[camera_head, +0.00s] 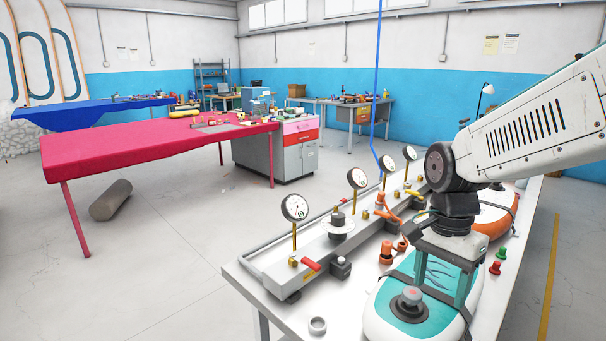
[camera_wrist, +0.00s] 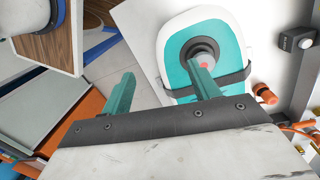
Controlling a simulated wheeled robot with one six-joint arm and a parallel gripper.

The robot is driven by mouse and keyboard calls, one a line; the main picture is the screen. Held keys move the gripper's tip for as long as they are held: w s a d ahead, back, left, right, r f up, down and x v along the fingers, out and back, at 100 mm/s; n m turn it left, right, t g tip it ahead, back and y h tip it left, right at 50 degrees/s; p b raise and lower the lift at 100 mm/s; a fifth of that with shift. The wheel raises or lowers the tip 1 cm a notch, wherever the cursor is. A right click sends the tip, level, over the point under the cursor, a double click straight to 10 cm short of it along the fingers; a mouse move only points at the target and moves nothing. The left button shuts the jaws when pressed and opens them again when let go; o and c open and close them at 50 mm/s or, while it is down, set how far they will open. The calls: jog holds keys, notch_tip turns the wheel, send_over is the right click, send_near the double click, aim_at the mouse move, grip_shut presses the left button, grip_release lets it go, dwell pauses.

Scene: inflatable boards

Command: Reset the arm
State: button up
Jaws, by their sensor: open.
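My gripper (camera_head: 441,281) has two teal fingers and is open. In the head view it points down over the teal-and-white inflatable board (camera_head: 388,324) at the front of the white table. A round dark valve (camera_head: 410,302) with a red centre sits on this board, just in front of my gripper. The wrist view shows my gripper (camera_wrist: 158,72) with nothing between its fingers. One finger overlaps the near edge of the valve (camera_wrist: 203,46) in that view; I cannot tell whether they touch. My gripper hides part of the board.
A grey manifold bar (camera_head: 325,250) with several gauges and a red handle runs along the table's left side. An orange board (camera_head: 497,212) lies behind my gripper. Red and green caps (camera_head: 496,267) stand at right. A grey ring (camera_head: 317,325) lies at the front.

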jog(key=s+d+r+n+t, duration=0.1)
jog(key=s+r+n, duration=0.1)
jog(key=s+n, duration=0.3)
jog(key=s+d+r+n+t, duration=0.1)
jog(key=s+r+n, duration=0.1)
jog(key=s+n, duration=0.4)
jog(key=s, duration=0.5)
jog(key=shift+s+d+r+t, duration=0.2)
jog(key=shift+s+r+t, duration=0.1)
jog(key=shift+s+r, duration=0.1)
